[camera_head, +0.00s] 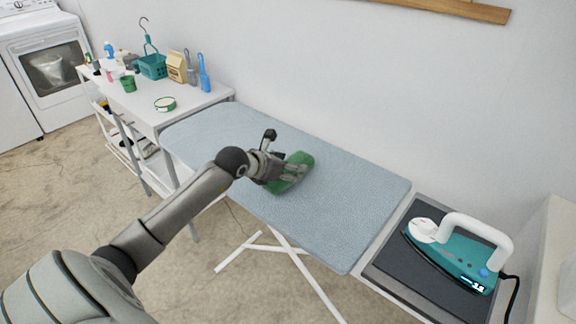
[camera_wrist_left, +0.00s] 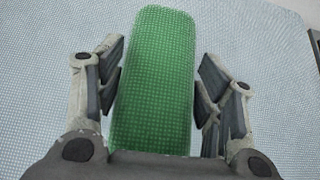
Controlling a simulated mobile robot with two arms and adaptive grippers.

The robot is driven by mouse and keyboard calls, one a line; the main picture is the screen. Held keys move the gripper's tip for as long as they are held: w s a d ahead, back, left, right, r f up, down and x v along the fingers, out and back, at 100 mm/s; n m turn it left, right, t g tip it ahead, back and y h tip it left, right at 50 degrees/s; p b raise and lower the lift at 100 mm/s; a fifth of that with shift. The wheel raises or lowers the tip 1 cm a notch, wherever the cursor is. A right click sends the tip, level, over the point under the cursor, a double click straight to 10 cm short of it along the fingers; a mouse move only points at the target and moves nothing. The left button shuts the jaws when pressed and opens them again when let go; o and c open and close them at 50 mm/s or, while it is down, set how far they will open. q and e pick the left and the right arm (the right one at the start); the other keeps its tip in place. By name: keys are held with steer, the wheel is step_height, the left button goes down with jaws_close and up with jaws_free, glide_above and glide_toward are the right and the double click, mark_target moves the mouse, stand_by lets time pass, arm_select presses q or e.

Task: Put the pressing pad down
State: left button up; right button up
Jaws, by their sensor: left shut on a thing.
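The green pressing pad (camera_head: 298,168) is at the middle of the blue ironing board (camera_head: 345,205). My left gripper (camera_head: 282,172) is shut on the pad, with its arm coming in from the left. In the left wrist view the pad (camera_wrist_left: 155,75) lies lengthwise between the two fingers of the gripper (camera_wrist_left: 160,95), with the board's cloth (camera_wrist_left: 50,40) behind it. Whether the pad touches the board or is held just above it, I cannot tell. My right gripper is not in view.
A teal iron (camera_head: 450,255) stands on a dark rest (camera_head: 400,262) at the board's right end. A white table (camera_head: 205,101) with a teal basket (camera_head: 152,66), bottles and a green-rimmed dish (camera_head: 165,104) stands at the left. The board is otherwise clear.

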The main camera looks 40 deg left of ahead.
arm_select(q)
steer(key=o, duration=1.3)
steer(key=shift+c, duration=0.2)
steer(key=shift+s, duration=0.1)
steer(key=d+b+v, duration=0.1)
steer(key=v, duration=1.1)
steer(key=shift+a, duration=0.45)
